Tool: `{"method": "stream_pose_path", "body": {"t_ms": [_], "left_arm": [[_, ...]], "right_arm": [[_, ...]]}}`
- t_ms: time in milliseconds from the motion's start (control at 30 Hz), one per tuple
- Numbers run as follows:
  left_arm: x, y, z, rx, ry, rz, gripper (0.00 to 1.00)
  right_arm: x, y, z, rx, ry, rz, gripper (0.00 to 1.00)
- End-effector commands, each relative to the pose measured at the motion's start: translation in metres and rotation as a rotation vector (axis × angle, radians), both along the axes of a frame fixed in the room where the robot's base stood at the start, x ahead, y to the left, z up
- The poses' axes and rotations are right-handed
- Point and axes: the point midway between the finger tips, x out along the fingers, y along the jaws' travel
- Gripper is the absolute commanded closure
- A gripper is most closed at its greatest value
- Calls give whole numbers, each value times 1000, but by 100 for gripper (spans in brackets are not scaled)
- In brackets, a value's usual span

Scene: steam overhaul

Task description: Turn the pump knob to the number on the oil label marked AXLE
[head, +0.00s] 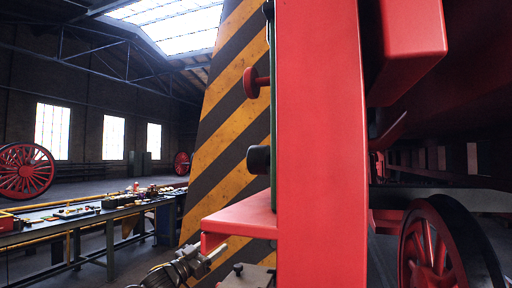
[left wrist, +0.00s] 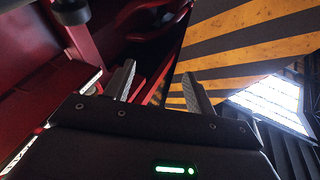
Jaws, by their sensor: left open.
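A black round knob (head: 258,159) and a red knob (head: 255,82) on a stem stick out to the left of a thin dark panel seen edge-on beside a red post (head: 320,150). I cannot tell which, if either, is the pump knob. No number and no label marked AXLE can be read. My left gripper shows in the left wrist view (left wrist: 158,72), its two grey fingers apart with nothing between them. A ridged metal part, likely of my left arm, shows at the bottom of the head view, below a red ledge (head: 243,217). My right gripper is not in view.
A yellow-and-black striped pillar (head: 225,115) stands close behind the knobs. A long workbench (head: 95,214) with small items is at the left. Red wheels (head: 25,170) stand farther back. A red beam (head: 408,45) and a large red wheel (head: 430,250) are at the right.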

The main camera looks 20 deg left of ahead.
Motion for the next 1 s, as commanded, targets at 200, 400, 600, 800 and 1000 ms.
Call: {"method": "stream_pose_path", "body": {"t_ms": [200, 400, 600, 800, 1000], "left_arm": [[-157, -81, 227, -76, -73, -634, 45], [-307, -127, 283, 59, 198, -1030, 45], [-369, -137, 281, 142, 408, -1126, 45], [-377, -139, 280, 152, 445, -1136, 45], [-377, -160, 282, 153, 442, -1137, 45]], "right_arm": [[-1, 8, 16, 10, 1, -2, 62], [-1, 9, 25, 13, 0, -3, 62], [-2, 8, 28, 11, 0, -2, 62], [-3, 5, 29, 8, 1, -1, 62], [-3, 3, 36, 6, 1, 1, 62]]}}
